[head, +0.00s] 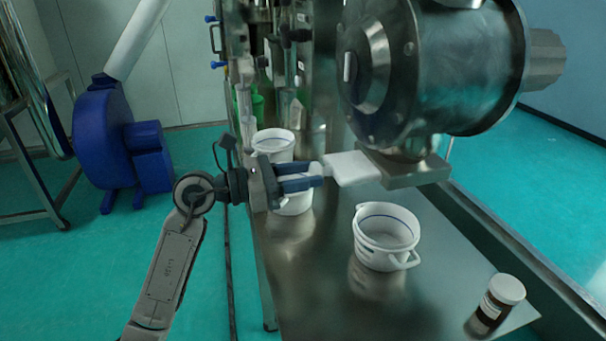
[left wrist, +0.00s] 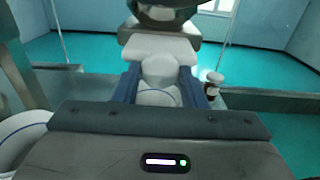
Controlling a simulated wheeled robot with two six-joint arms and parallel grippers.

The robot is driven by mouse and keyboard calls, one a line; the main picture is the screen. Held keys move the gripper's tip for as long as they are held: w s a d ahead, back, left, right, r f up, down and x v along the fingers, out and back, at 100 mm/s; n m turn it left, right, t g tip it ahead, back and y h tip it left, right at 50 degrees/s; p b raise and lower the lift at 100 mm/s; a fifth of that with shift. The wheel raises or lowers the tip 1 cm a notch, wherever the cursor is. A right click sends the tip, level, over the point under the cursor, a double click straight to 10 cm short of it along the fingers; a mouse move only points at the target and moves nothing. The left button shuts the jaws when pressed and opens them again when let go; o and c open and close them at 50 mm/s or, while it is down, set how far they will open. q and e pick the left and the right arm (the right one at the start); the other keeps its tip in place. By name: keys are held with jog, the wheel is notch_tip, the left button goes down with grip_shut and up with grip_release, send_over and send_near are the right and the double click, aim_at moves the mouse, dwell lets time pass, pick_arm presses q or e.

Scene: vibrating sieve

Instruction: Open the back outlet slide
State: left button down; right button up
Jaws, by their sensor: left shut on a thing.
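The white outlet slide (head: 352,168) sticks out to the left from a metal outlet block (head: 412,175) under the big steel drum (head: 440,70). My left gripper (head: 318,175) reaches it from the left, its blue fingers closed on the slide's narrow end. In the left wrist view, the slide's rounded end (left wrist: 160,68) sits between the two fingers (left wrist: 159,82), with the wider white plate and the block beyond. How far the slide extends inside the block is hidden. My right gripper is not in view.
A white bucket (head: 385,243) stands on the steel table (head: 400,310), right of and below the slide. Another white bucket (head: 273,145) stands behind my gripper, and a white container (head: 294,203) is partly hidden below it. A brown jar (head: 496,305) with white lid stands at front right.

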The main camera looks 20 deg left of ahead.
pick_arm(q)
jog(key=b+v, duration=0.1)
jog(key=v, duration=0.1)
jog(key=shift+s+a, duration=0.2)
jog(key=c, duration=1)
grip_release()
jog(key=shift+w+d, duration=0.2)
jog(key=shift+c, duration=0.2)
jog(key=shift+o, duration=0.8)
jog(key=shift+d, duration=0.15)
jog(key=shift+w, duration=0.1)
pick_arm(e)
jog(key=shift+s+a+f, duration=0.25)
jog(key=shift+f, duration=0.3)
pick_arm(q)
jog(key=b+v, duration=0.6)
jog(key=v, duration=0.5)
jog(key=shift+b, duration=0.3)
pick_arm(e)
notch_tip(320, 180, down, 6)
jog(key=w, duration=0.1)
